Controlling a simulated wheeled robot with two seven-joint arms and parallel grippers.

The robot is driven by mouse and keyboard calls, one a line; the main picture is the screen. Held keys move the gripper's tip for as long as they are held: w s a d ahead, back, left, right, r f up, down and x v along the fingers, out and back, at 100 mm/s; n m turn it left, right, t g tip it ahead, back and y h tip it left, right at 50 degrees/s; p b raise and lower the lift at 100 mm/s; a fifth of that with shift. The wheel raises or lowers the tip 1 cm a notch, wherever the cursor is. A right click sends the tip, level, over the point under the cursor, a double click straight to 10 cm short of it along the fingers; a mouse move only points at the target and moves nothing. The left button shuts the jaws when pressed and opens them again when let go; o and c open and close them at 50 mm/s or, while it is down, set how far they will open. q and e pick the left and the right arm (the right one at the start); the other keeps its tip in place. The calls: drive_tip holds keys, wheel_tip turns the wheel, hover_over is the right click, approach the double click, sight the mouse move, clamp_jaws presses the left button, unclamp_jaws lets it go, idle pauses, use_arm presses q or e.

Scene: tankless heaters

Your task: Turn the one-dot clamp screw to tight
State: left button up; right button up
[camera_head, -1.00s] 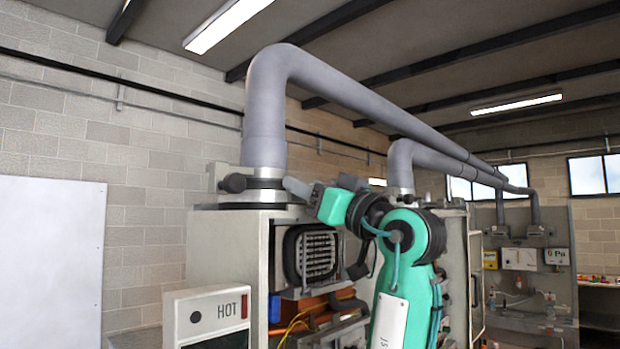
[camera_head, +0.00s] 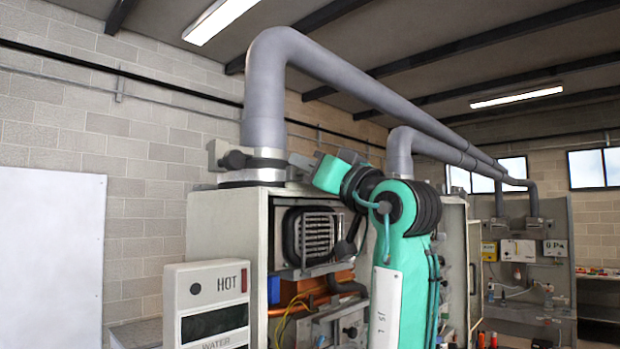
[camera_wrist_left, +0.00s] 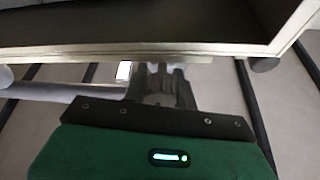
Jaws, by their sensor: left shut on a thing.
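A dark knob (camera_head: 236,160) sits at the clamp's left. My left gripper (camera_head: 298,161) is at the clamp's right side, shut on a small part that its fingers hide, apparently the clamp screw. No dot mark can be made out. In the left wrist view the gripper's fingers (camera_wrist_left: 161,82) are together just under a pale edge. My right gripper is not in view.
The open near heater cabinet (camera_head: 228,232) shows a black grille (camera_head: 312,238) and pipes. A HOT/WATER panel (camera_head: 208,300) stands before it. A second flue (camera_head: 400,155) and heater are behind my arm. Free air lies left, before the wall.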

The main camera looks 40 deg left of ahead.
use_arm(q)
drive_tip(key=shift+w+m+t+h+b, duration=0.15)
drive_tip(key=shift+m+t+b, duration=0.35)
drive_tip(key=shift+m, duration=0.6)
drive_tip(key=shift+m+t+h+b, duration=0.3)
drive_tip(key=shift+m+t, duration=0.3)
drive_tip(key=shift+m, duration=0.5)
drive_tip(key=o, duration=1)
drive_tip(key=shift+c, duration=0.2)
drive_tip(key=shift+f, duration=0.1)
